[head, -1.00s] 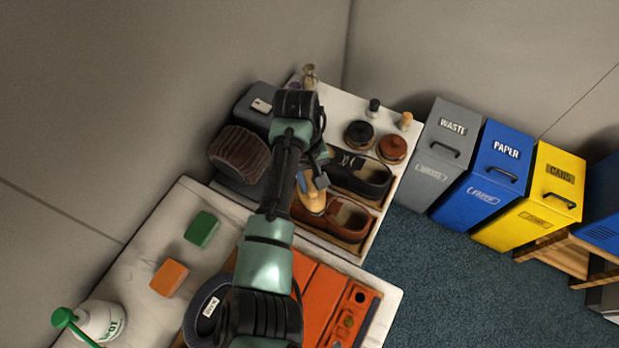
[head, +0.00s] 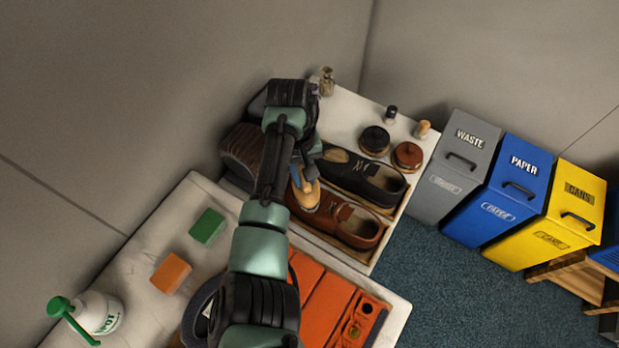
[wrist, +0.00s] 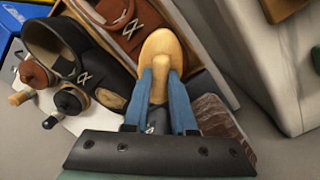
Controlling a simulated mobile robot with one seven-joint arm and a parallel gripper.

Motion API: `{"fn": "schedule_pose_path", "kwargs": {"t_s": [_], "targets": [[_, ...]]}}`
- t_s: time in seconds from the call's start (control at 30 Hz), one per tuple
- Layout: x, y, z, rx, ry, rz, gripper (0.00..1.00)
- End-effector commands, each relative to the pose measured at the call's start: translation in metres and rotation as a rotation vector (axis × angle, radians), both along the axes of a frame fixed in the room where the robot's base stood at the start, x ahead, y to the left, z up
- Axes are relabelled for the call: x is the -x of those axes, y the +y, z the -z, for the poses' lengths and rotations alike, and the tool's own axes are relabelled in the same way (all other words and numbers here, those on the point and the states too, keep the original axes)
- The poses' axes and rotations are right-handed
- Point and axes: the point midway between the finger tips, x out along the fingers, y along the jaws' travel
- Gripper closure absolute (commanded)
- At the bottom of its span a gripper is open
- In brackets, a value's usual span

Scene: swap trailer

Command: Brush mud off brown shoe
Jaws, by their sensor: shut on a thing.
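The brown shoe (head: 355,226) lies in a wooden-edged tray on the far table, its toe toward the left; part of it also shows in the wrist view (wrist: 118,14). My gripper (head: 299,176) is shut on a tan wooden brush (head: 306,194). In the wrist view its blue fingers (wrist: 162,86) close on the brush's narrow handle, and the rounded brush head (wrist: 162,52) extends beyond them. The brush is over the shoe's toe end and hides part of it. Bristles are hidden, so I cannot tell whether they touch. I cannot make out mud.
A black shoe (head: 370,178) lies beside the brown one. A ribbed brown object (head: 238,150) is left of the tray. Green (head: 207,226) and orange (head: 171,273) blocks lie on the near table. Bins stand right.

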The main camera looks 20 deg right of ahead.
Motion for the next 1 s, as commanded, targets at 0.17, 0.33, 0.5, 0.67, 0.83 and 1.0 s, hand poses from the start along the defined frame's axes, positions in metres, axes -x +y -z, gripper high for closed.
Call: {"fn": "schedule_pose_path", "kwargs": {"t_s": [0.17,0.33,0.5,0.67,0.83,1.0], "targets": [[-0.012,0.009,0.005,-0.001,-0.002,-0.001,1.00],[-0.024,0.018,0.008,-0.001,-0.001,-0.001,1.00],[-0.030,0.024,0.008,0.000,0.000,-0.001,1.00],[-0.030,0.023,0.008,0.002,0.001,0.001,1.00],[-0.025,0.019,0.006,0.001,0.001,0.001,1.00],[-0.014,0.011,0.004,0.001,0.001,0.000,1.00]]}}
